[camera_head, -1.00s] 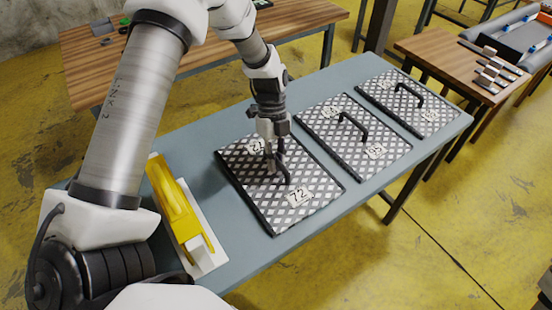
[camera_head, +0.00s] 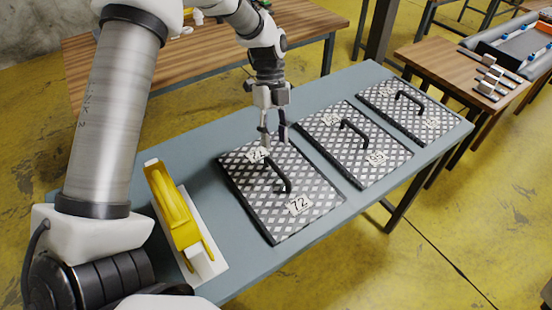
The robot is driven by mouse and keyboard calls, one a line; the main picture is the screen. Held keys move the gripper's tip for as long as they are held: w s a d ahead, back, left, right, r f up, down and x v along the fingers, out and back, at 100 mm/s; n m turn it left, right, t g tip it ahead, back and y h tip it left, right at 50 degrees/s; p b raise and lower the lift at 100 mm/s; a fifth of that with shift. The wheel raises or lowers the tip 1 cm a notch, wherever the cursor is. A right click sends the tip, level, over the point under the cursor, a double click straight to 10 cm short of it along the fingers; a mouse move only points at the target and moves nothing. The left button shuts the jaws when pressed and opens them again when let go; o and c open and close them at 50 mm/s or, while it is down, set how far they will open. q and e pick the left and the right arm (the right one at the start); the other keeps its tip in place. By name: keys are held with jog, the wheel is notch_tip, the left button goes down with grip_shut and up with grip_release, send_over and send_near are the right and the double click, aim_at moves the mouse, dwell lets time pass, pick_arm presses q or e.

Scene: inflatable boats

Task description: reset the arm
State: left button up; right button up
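My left gripper (camera_head: 273,137) is above the far edge of the nearest checkered panel (camera_head: 258,194), which has a black handle (camera_head: 279,176) and labels reading 72. The fingers point down, stand apart and hold nothing. The handle is free of the gripper. My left arm comes in from the left and bends over the grey-blue table (camera_head: 190,143). My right gripper is not in view.
A middle panel (camera_head: 342,161) and a far panel (camera_head: 426,124) with black handles lie to the right. A yellow tool (camera_head: 172,208) lies on a white base at the table's left end. A wooden table (camera_head: 315,22) stands behind. Another wooden table (camera_head: 440,60) stands at the upper right.

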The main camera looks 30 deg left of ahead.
pick_arm(q)
jog(key=shift+v, duration=1.65)
